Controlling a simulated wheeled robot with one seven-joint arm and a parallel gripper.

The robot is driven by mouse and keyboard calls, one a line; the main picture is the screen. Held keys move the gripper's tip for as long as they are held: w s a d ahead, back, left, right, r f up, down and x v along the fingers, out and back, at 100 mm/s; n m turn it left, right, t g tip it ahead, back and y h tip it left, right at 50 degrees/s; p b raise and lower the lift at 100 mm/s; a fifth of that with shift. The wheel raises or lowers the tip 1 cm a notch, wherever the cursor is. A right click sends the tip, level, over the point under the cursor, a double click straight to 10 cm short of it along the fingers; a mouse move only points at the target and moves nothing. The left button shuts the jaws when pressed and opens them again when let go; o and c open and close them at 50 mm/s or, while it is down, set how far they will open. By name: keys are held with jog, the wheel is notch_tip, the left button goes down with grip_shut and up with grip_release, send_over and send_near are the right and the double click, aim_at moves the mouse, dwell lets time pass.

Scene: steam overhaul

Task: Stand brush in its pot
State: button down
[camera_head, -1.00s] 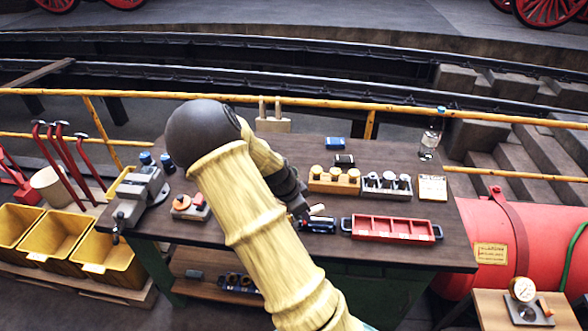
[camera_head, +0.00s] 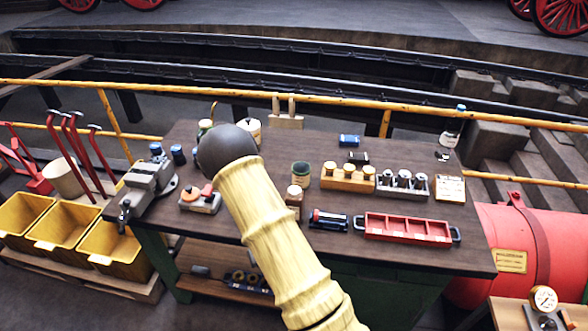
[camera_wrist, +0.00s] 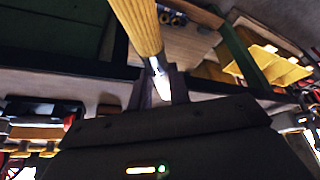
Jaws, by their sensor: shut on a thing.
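My gripper (camera_wrist: 159,88) shows at the middle of the wrist view, shut on the brush (camera_wrist: 140,28). The brush has a smooth yellow-orange wooden handle, a metal collar and a pale tip between the fingers. Its handle runs out of the top of the picture. In the head view my arm hides the gripper and the brush. A dark green open-topped container (camera_head: 300,175), likely the pot, stands upright on the workbench, right of my arm. I cannot see the gripper's exact distance from it.
Near the pot are a wooden rack of round-topped pieces (camera_head: 347,184), a grey rack (camera_head: 402,190), a red tray (camera_head: 405,230) and a dark blue cylinder (camera_head: 328,220). A vise (camera_head: 150,183) stands at the bench's left end. The bench's back middle is partly clear.

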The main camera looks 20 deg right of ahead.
notch_tip(320, 180, down, 9)
jog(key=b, duration=0.7)
jog(key=shift+a, duration=0.15)
